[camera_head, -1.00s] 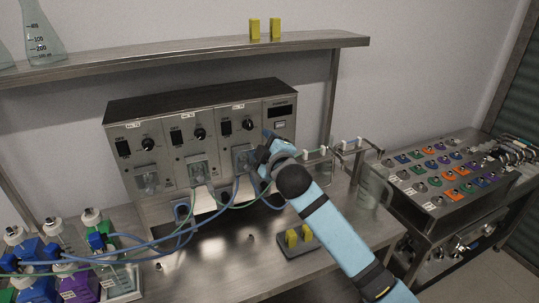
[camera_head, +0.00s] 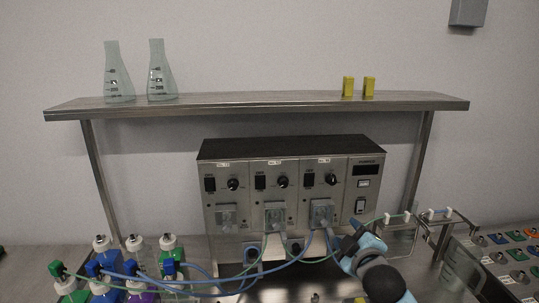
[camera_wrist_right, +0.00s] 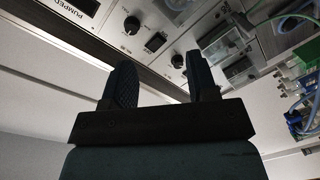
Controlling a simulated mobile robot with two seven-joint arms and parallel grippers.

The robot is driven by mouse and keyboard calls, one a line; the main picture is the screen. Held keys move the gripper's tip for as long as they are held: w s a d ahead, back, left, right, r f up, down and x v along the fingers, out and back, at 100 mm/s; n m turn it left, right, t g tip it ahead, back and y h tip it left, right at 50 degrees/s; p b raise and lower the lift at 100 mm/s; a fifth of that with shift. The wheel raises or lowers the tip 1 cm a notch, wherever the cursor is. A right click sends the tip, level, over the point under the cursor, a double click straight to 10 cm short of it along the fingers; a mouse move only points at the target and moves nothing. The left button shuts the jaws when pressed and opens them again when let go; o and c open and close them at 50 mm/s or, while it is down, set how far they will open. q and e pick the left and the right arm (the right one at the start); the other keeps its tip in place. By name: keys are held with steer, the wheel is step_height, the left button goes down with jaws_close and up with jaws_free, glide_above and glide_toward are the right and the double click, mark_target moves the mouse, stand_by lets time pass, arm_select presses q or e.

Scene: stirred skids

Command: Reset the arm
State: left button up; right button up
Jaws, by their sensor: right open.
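My right arm comes in from the lower right in the head view, light blue with a dark round joint. Its gripper (camera_head: 352,240) is at the lower right corner of the grey pump panel (camera_head: 335,180). In the right wrist view the two dark fingers (camera_wrist_right: 160,75) stand apart with nothing between them. The panel's switches and knobs show beyond the fingertips there. I cannot tell whether a finger touches the panel. My left gripper is in neither view.
Blue and green tubes (camera_head: 215,279) run from the panel to capped bottles (camera_head: 135,250) at lower left. Two flasks (camera_head: 163,72) and two yellow blocks (camera_head: 369,86) stand on the steel shelf (camera_head: 250,105). A wire rack (camera_head: 440,222) and a coloured button console (camera_head: 500,255) are at right.

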steer(key=s+a+f+m+g+y+p, duration=0.1)
steer(key=s+f+m+g, duration=0.1)
steer(key=s+f, duration=0.65)
steer(key=s+a+f+m+g, duration=0.1)
steer(key=s+f+m+g, duration=0.1)
steer(key=s+f, duration=0.65)
steer(key=s+a+f+m+g+y, duration=0.1)
steer(key=s+f+m, duration=0.3)
steer(key=s+f, duration=0.9)
steer(key=shift+s+m+g+p, duration=0.35)
steer(key=shift+s+g, duration=0.25)
steer(key=shift+s, duration=0.2)
steer(key=shift+f, duration=0.1)
